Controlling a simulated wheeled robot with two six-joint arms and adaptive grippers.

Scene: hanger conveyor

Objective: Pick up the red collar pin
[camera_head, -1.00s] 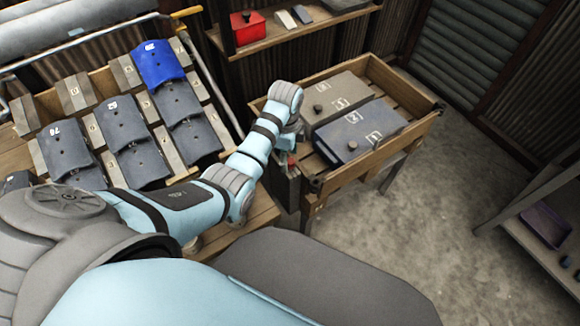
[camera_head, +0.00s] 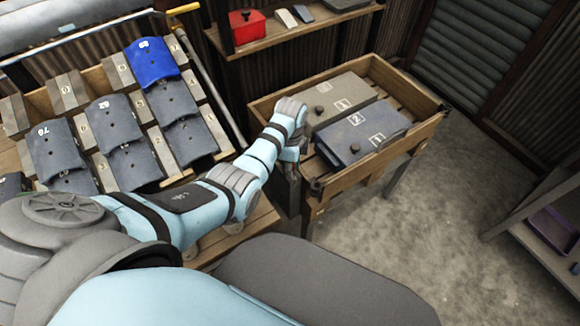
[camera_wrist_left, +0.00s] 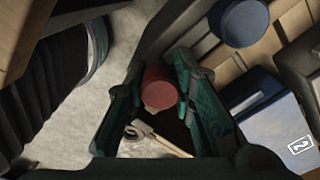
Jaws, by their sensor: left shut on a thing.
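The red collar pin (camera_wrist_left: 159,88) shows in the left wrist view as a round red end between the two fingers of my left gripper (camera_wrist_left: 158,95). The fingers are shut on it, one on each side. In the head view my left gripper (camera_head: 290,160) is at the left end of the wooden tray table, mostly hidden by my own wrist, and the pin cannot be seen there. My right gripper is in neither view.
The wooden tray (camera_head: 333,184) holds a grey box (camera_head: 340,100) and a blue box (camera_head: 362,132) with knobs. A rack of numbered blue and grey plates (camera_head: 155,62) stands at the left. A shelf with a red box (camera_head: 247,26) is behind. Floor (camera_head: 400,240) is clear at right.

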